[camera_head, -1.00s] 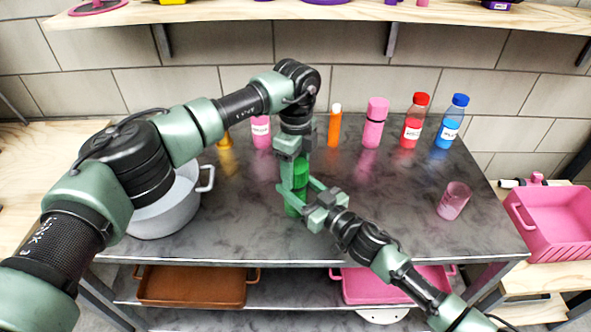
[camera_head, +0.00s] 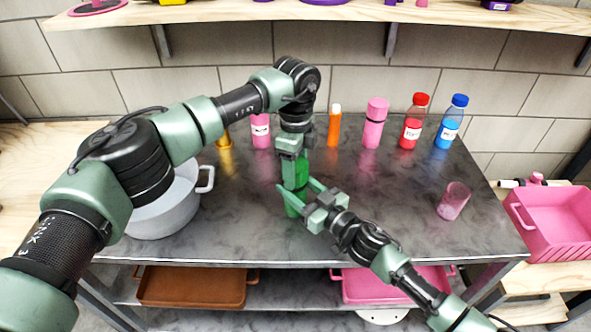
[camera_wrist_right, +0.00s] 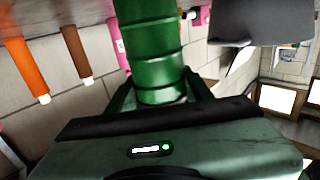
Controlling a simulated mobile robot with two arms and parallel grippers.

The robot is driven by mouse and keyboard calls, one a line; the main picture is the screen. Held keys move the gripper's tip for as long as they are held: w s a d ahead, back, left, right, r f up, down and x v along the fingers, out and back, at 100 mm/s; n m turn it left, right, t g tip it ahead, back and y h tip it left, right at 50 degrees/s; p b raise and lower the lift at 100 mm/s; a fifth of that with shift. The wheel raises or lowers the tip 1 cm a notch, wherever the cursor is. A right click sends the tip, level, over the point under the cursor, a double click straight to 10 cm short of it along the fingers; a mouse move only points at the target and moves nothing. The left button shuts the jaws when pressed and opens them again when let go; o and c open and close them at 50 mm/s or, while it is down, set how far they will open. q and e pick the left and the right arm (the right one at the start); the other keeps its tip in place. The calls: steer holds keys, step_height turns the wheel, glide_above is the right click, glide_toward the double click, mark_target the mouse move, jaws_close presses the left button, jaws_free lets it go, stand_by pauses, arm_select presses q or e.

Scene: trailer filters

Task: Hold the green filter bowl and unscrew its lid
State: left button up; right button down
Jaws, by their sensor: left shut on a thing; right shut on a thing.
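The green filter bowl (camera_head: 294,208) stands upright on the dark metal table, in the middle. My left gripper (camera_head: 295,172) points straight down from above and is shut at the top of it, on the lid; the lid itself is mostly hidden by the fingers. My right gripper (camera_head: 300,201) comes from the front right, with its fingers shut around the bowl's body. In the right wrist view, which is upside down, the ribbed green bowl (camera_wrist_right: 157,50) sits between the right gripper's fingers (camera_wrist_right: 160,92).
A grey pot (camera_head: 165,212) stands left on the table (camera_head: 370,225). Behind stand a yellow item (camera_head: 224,142), pink bottles (camera_head: 375,125), an orange tube (camera_head: 334,127), and red (camera_head: 412,122) and blue (camera_head: 451,124) bottles. A pink cup (camera_head: 453,201) is at right. The table's right front is clear.

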arm_select(q)
steer(key=shift+r, duration=0.8)
arm_select(e)
steer(key=shift+f, duration=0.15)
arm_select(q)
steer(key=shift+r, duration=0.1)
steer(key=shift+r, duration=1.95)
steer(key=shift+f, duration=0.1)
arm_select(e)
steer(key=c, duration=0.5)
jaws_free()
